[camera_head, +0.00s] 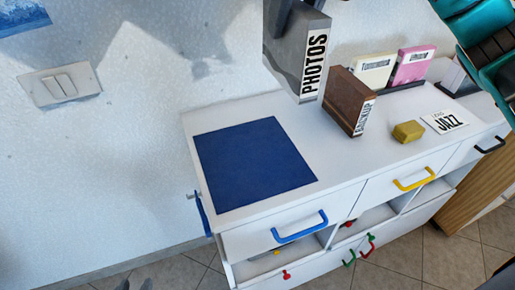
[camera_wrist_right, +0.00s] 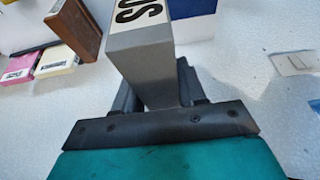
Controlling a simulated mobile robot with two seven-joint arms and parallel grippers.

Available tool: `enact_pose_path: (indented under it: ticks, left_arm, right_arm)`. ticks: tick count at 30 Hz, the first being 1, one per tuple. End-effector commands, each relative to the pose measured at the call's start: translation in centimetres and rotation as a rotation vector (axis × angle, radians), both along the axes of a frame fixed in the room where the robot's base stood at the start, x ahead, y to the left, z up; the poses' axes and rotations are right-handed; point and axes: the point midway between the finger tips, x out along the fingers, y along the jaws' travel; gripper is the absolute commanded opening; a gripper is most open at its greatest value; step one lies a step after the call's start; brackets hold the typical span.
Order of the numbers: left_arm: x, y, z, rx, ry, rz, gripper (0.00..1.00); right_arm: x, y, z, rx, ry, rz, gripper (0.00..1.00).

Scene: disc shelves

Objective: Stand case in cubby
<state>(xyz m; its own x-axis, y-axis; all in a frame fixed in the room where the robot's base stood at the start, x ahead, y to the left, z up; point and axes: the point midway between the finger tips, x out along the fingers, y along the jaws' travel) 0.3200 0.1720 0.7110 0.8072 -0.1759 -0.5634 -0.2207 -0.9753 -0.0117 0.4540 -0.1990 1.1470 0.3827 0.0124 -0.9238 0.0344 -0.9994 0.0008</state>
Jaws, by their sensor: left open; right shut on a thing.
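A grey case labelled PHOTOS (camera_head: 296,55) hangs upright above the back of the white cabinet, clear of its top. My right gripper (camera_head: 299,6) is shut on its upper end, mostly cut off by the frame's top edge. The right wrist view shows the grey case (camera_wrist_right: 145,65) between the fingers (camera_wrist_right: 158,95). Open cubbies show under the drawers, one at left (camera_head: 290,248) and one further right (camera_head: 372,218); their insides are largely hidden. Two dark tips at the bottom left edge look like my left gripper (camera_head: 134,284), apart and empty.
On the white top (camera_head: 345,165) lie a blue mat (camera_head: 255,165), a brown BACKUP case (camera_head: 345,95), a yellow block (camera_head: 407,131) and a JAZZ card (camera_head: 444,121). Cream (camera_head: 374,72) and pink (camera_head: 412,64) cases stand behind. Blue (camera_head: 300,229) and yellow (camera_head: 414,181) handles project forward.

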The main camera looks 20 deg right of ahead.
Motion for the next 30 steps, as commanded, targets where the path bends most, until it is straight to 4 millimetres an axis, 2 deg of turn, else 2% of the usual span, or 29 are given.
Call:
enact_pose_path:
  ticks: [7, 15, 18, 26, 30]
  left_arm:
    - [0.0, -0.8, -2.4, -0.016, 0.018, -0.009, 0.43]
    - [0.7, -1.9, -2.2, -0.037, 0.005, -0.027, 0.43]
    - [0.9, -2.3, -2.2, -0.043, 0.002, -0.032, 0.43]
    - [1.3, -2.3, -2.0, -0.042, -0.008, -0.036, 0.43]
    - [1.3, -2.3, -2.6, -0.041, -0.009, -0.038, 0.43]
  right_arm:
    - [-0.1, 0.0, -6.3, 0.000, 0.005, 0.001, 0.02]
    - [-0.1, -0.1, -12.9, -0.001, 0.003, 0.000, 0.02]
    - [-0.1, -0.1, -14.5, 0.000, 0.001, 0.000, 0.02]
    - [0.0, 0.0, -16.4, 0.000, 0.000, 0.000, 0.02]
    - [-0.1, 0.0, -18.6, -0.001, 0.001, 0.001, 0.02]
